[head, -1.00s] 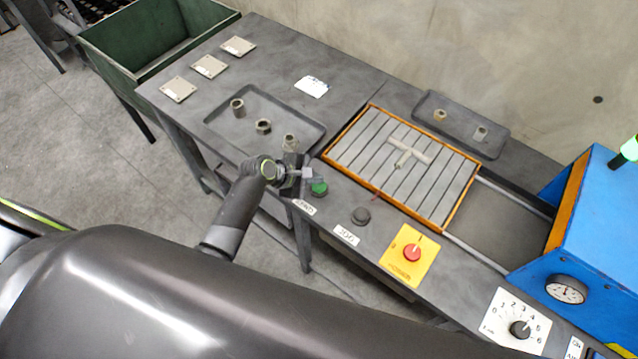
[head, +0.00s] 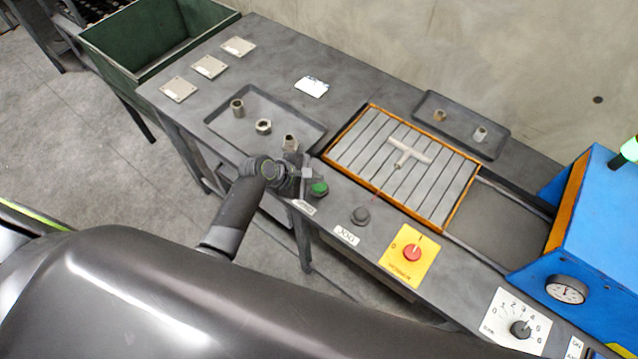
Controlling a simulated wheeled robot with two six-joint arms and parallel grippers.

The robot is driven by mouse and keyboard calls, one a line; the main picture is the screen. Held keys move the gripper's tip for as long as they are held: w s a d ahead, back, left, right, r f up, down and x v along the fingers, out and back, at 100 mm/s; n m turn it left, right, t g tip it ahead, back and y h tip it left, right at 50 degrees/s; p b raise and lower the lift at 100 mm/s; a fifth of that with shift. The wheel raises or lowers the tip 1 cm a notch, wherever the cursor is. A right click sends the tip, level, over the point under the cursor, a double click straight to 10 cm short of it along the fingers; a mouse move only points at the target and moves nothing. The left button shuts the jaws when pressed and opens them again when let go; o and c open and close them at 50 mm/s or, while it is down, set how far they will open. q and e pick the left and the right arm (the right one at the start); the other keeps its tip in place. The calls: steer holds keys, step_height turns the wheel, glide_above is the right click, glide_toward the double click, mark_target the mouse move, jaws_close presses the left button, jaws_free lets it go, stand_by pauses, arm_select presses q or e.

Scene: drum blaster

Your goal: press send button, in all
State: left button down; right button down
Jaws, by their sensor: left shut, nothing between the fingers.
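The green button (head: 319,188) sits on the front edge of the machine panel, with a white label (head: 303,207) in front of it that I cannot read clearly. My left gripper (head: 303,184) is shut and empty, just left of the green button and very close to it. I cannot tell whether the fingertips touch it. A dark button (head: 360,215) with its own label (head: 345,235) is further right. My right gripper does not show.
A slatted bed (head: 353,160) holds a T-shaped fitting (head: 408,153). A tray (head: 291,109) with several metal fittings lies behind my gripper. A blue machine (head: 610,240) stands at right.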

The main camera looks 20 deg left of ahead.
arm_select(q)
steer(key=shift+f, duration=0.15)
stand_by(0.3)
steer(key=shift+f, duration=0.3)
